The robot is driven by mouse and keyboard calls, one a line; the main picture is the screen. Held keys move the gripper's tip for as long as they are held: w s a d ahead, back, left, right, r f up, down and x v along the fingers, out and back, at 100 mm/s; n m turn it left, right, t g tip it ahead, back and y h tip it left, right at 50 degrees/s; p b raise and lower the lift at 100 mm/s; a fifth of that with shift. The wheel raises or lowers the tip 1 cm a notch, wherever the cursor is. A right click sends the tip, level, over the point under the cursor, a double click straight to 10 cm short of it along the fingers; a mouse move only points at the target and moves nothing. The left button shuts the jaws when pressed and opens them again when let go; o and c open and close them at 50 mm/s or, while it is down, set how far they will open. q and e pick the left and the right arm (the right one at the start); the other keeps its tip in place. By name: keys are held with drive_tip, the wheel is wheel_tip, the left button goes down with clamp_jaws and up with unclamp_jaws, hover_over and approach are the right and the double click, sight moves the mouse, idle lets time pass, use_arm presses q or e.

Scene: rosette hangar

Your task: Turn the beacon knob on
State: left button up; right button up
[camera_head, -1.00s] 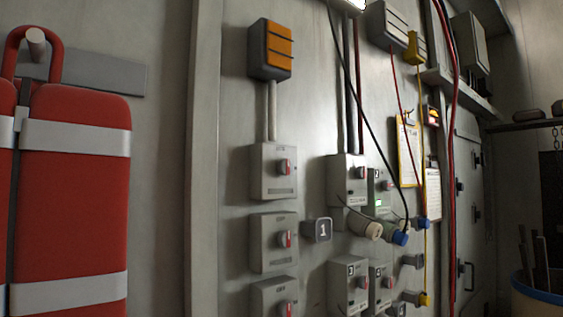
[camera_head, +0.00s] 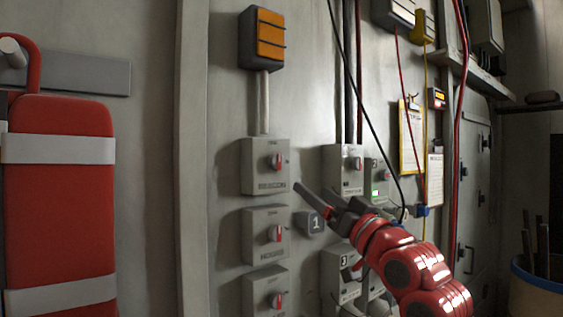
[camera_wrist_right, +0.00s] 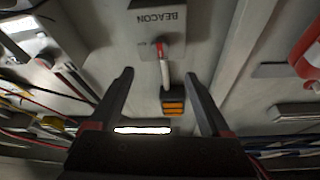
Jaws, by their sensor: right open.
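The beacon box (camera_head: 255,180) is a grey wall box labelled BEACON, with a small red and pale knob (camera_head: 277,162) on its front that looks roughly upright. An orange beacon lamp (camera_head: 270,35) sits above it on a conduit and looks unlit. My right gripper (camera_head: 316,197) is open and empty, to the right of and slightly below the knob, apart from it. In the right wrist view the beacon box (camera_wrist_right: 145,22) and knob (camera_wrist_right: 159,47) appear upside down, beyond and between the open fingers (camera_wrist_right: 158,73). My left gripper is out of view.
Similar knob boxes (camera_head: 258,220) are stacked below the beacon box. A dark cable (camera_head: 366,110) hangs nearby. Red padded gear (camera_head: 60,210) stands at the left.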

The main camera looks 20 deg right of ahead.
sight(279, 163)
drive_tip(key=p+x, duration=0.4)
drive_tip(key=x, duration=0.9)
drive_tip(key=shift+w+a+r, duration=0.1)
drive_tip(key=shift+a+r, duration=0.05)
drive_tip(key=shift+r, duration=0.05)
drive_tip(key=shift+w+a+p, duration=0.1)
drive_tip(key=shift+w+p, duration=0.25)
drive_tip(key=shift+w, duration=0.1)
clamp_jaws()
